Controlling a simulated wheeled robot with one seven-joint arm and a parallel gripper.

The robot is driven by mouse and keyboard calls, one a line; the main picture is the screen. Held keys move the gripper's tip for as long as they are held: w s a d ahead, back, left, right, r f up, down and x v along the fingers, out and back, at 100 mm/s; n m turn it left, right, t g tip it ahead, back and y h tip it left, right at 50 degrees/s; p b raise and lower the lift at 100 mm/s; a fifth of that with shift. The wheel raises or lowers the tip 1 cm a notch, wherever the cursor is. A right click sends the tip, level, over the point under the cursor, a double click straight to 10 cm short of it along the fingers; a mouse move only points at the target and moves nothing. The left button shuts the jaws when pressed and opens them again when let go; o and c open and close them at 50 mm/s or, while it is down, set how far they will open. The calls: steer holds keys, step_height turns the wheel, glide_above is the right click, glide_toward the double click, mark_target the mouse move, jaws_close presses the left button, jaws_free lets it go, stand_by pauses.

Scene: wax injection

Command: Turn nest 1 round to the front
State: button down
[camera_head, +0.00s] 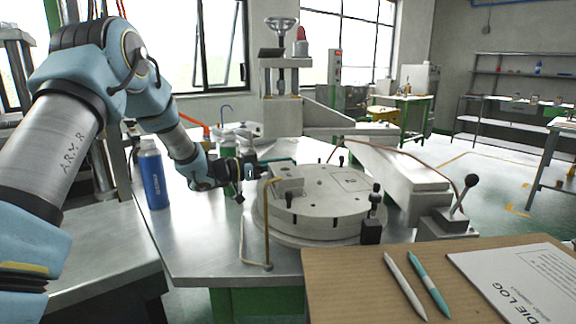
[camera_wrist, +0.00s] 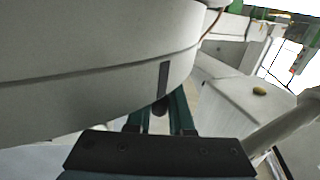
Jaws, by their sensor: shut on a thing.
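The round grey turntable (camera_head: 318,208) stands on the metal bench. Its top bears a marked "2" (camera_head: 350,181) on the right side; I cannot read a mark for nest 1. My gripper (camera_head: 268,166) is at the turntable's far left edge.
A bent brass rod (camera_head: 267,225) stands close at the turntable's front left. A blue can (camera_head: 154,178) stands left on the bench. A lever with a black ball (camera_head: 463,192) is at right. A cardboard-coloured board (camera_head: 350,285) with pens and a die log (camera_head: 520,280) lies in front.

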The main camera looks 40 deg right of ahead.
mark_target(270, 190)
steer(key=shift+s+a+f+n+t+h+b, duration=0.15)
steer(key=shift+s+a+n+t+b, duration=0.1)
steer(key=shift+a+n+t+b, duration=0.75)
steer(key=shift+s+a+r+n+t+h+b, duration=0.1)
steer(key=shift+s+a+n+t+h+b, duration=0.15)
steer(key=shift+a+n+t, duration=0.75)
steer(key=t+b, duration=0.1)
steer(key=s+a+n+t+b, duration=0.1)
steer(key=t, duration=0.1)
steer(key=a+t+b, duration=0.1)
steer(key=t, duration=0.1)
steer(key=shift+s+n+y, duration=0.2)
steer(key=shift+n+y, duration=0.2)
steer(key=shift+s+a+b, duration=1.5)
steer(key=shift+a, duration=0.1)
steer(key=shift+s+a+b, duration=0.3)
steer(key=shift+s+a, duration=0.05)
steer(key=shift+s, duration=0.2)
steer(key=shift+s+a+b, duration=0.25)
steer(key=shift+s+a, duration=0.05)
steer(key=shift+s, duration=0.25)
steer(key=shift+f, duration=0.1)
steer(key=c, duration=1.1)
jaws_free()
steer(key=shift+c, duration=0.2)
steer(key=o, duration=0.3)
steer(key=shift+s+d, duration=0.1)
steer(key=shift+s, duration=0.05)
steer(key=shift+o, duration=0.2)
